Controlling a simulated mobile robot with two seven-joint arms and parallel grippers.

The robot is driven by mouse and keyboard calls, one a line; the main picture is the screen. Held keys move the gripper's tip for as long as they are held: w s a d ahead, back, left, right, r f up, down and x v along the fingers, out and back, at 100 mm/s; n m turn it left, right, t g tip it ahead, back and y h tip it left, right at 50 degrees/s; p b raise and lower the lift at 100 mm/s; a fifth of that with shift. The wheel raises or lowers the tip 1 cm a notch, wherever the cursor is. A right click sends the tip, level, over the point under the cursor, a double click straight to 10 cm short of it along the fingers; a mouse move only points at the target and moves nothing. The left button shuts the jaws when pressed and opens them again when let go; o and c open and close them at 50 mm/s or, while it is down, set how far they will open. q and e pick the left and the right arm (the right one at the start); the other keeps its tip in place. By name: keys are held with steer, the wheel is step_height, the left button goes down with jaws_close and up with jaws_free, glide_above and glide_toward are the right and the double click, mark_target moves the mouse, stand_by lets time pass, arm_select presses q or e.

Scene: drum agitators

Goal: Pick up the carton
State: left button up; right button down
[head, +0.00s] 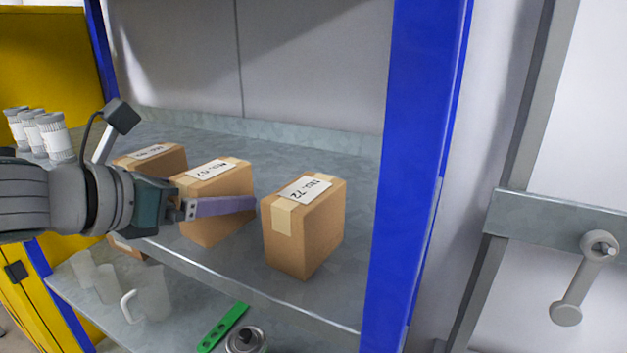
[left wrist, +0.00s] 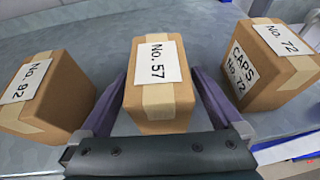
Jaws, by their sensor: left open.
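Three brown cartons stand in a row on the grey shelf (head: 350,300). Carton No. 92 (head: 168,161) is on the left, carton No. 57 (head: 235,182) in the middle and carton No. 72 (head: 322,225) on the right. In the left wrist view, No. 57 (left wrist: 158,110) is between the fingers of my left gripper (left wrist: 160,88), with No. 92 (left wrist: 48,98) and No. 72 (left wrist: 275,75) outside them. My left gripper (head: 222,206) is open; one purple finger lies between No. 57 and No. 72. The other finger is hidden in the head view. My right gripper is not in view.
A blue post (head: 415,150) stands right of carton No. 72. White labelled tubs (head: 53,137) stand at the far left. The lower shelf holds clear jugs (head: 155,295), a green level (head: 222,328) and a can (head: 245,340). Bare shelf shows behind the cartons.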

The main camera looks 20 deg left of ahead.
arm_select(q)
steer(key=shift+w+d+f, duration=0.1)
steer(key=shift+w+f, duration=0.05)
steer(key=shift+w, duration=0.05)
steer(key=shift+c, duration=0.2)
steer(key=c, duration=1.5)
